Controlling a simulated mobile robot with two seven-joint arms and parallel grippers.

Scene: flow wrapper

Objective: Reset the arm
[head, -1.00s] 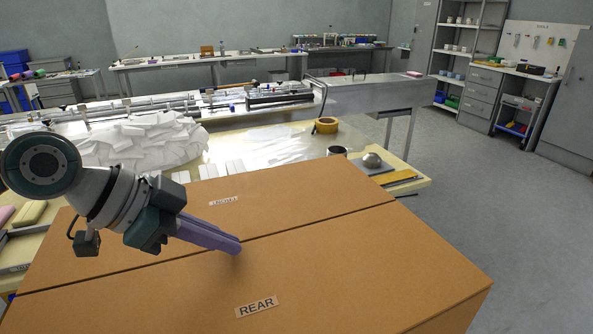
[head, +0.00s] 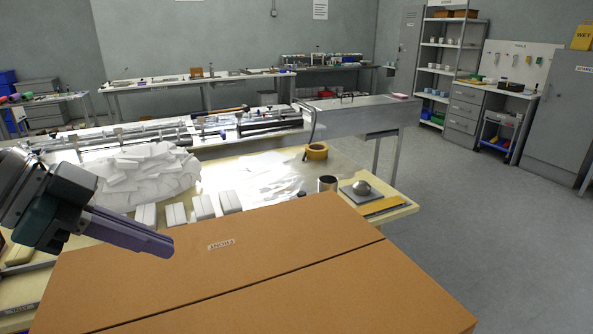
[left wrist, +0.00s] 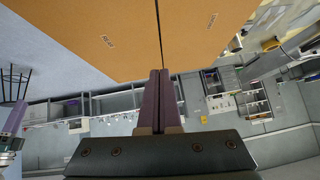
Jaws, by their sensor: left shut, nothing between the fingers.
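My left arm comes in from the left in the head view. Its gripper (head: 168,247) has long purple fingers held together, with nothing between them. It hangs above the left part of a large closed cardboard box (head: 330,225), apart from it as far as I can tell. In the left wrist view the gripper (left wrist: 164,72) shows both fingers side by side and shut. The box (left wrist: 120,28) fills the top of that view, its flap seam running down the middle. My right gripper is not clearly in view; a purple part shows at that view's left edge.
Behind the box, a worktable (head: 345,178) holds a heap of white packets (head: 140,175), a yellow tape roll (head: 316,151), a dark cup (head: 327,184) and a metal dome on a plate (head: 361,188). A long machine (head: 270,122) lies beyond. The floor at right (head: 480,210) is clear.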

